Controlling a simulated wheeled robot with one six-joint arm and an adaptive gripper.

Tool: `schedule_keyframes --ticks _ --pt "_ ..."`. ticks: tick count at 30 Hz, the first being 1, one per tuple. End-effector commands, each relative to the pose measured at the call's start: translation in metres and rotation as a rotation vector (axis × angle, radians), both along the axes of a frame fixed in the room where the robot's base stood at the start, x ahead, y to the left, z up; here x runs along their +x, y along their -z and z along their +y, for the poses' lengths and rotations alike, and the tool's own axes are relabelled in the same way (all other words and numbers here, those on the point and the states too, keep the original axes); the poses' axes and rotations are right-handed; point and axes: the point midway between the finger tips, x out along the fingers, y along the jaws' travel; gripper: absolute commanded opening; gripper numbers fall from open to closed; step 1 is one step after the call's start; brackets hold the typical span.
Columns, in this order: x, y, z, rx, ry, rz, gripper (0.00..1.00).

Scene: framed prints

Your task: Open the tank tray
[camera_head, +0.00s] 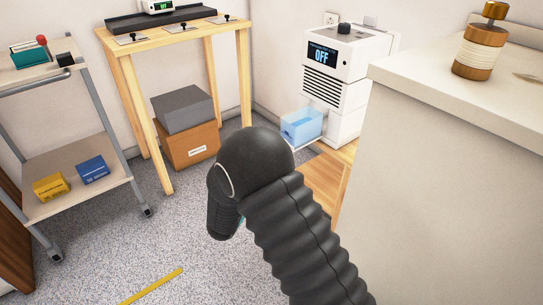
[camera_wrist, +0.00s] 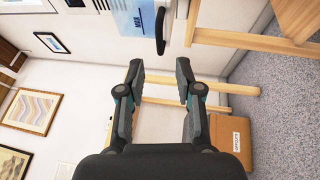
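A white machine (camera_head: 333,75) with a dark display reading OFF stands against the back wall. At its lower front is a translucent blue tank (camera_head: 301,125) on a pale ledge (camera_head: 306,145) that juts out from the body. In the wrist view the blue tank (camera_wrist: 133,16) shows at the top, marked MAX, with a dark curved handle (camera_wrist: 160,30) beside it. My gripper (camera_wrist: 160,75) is open and empty, its two fingers apart. The handle lies beyond the fingertips, roughly in line with the gap, not touching. In the head view my arm hides the fingertips.
A pale counter (camera_head: 440,85) stands at right, with a brown jar (camera_head: 479,45) on it. A wooden table (camera_head: 180,45) stands at the back left, boxes (camera_head: 187,130) under it. A cart (camera_head: 75,165) is at left. Speckled floor (camera_head: 185,230) lies open between.

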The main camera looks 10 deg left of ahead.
Motion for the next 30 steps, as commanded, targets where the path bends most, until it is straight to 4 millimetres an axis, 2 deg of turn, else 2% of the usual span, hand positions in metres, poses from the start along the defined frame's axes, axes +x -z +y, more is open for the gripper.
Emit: schedule_keyframes --ticks 3,9,30 --pt "-0.021 0.003 0.008 -0.001 -0.003 0.001 0.35" --pt "-0.04 0.006 0.013 0.0 -0.001 -0.001 0.35" --pt "-0.044 0.008 0.015 0.035 -0.007 -0.01 0.35"
